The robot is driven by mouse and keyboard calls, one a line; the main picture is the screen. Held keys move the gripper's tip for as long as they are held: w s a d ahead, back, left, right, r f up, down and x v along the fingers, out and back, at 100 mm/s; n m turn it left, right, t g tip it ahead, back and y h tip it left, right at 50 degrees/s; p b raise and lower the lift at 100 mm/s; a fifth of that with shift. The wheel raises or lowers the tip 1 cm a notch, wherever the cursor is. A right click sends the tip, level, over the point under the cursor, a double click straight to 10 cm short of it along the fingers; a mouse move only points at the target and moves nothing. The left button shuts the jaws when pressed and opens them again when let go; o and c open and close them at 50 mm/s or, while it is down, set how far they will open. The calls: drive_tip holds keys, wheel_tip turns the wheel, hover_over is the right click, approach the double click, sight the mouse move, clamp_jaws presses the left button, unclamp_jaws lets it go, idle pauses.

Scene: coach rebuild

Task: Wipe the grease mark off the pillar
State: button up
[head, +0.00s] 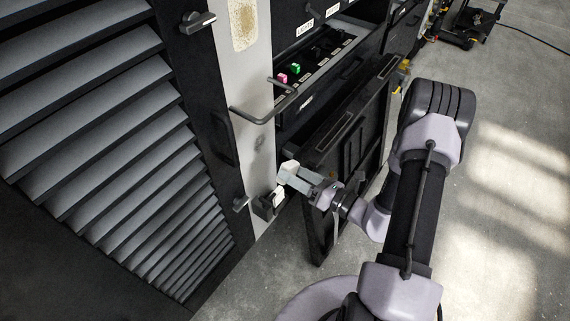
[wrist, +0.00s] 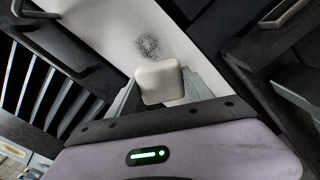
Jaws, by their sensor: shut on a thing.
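The pillar (head: 252,95) is a pale upright strip between the louvred panel and the dark cabinet. A grey, smudgy grease mark (wrist: 148,46) shows on the pillar in the wrist view. It also shows faintly in the head view (head: 259,143). My gripper (head: 290,178) is shut on a white block-like pad (wrist: 160,82), held between its two fingers. In the wrist view the pad is just below the mark in the picture and does not cover it. I cannot tell whether the pad touches the pillar.
A louvred panel (head: 110,130) is at left, an open drawer (head: 318,65) at right.

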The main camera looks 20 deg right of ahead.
sight(259, 152)
drive_tip(key=shift+w, duration=0.1)
drive_tip(key=shift+x, duration=3.35)
drive_tip(key=shift+p+x, duration=0.35)
drive_tip(key=shift+x, duration=0.65)
drive_tip(key=shift+r, duration=0.15)
wheel_tip(259, 152, up, 7)
drive_tip(key=p, duration=0.5)
drive_tip(key=shift+r+p, duration=0.1)
drive_tip(key=shift+p, duration=0.3)
wheel_tip(259, 152, down, 7)
drive_tip(key=b, duration=0.6)
drive_tip(key=shift+w+f, duration=0.1)
drive_tip(key=shift+f, duration=0.1)
drive_tip(key=shift+r, duration=0.1)
drive_tip(key=shift+v, duration=3.05)
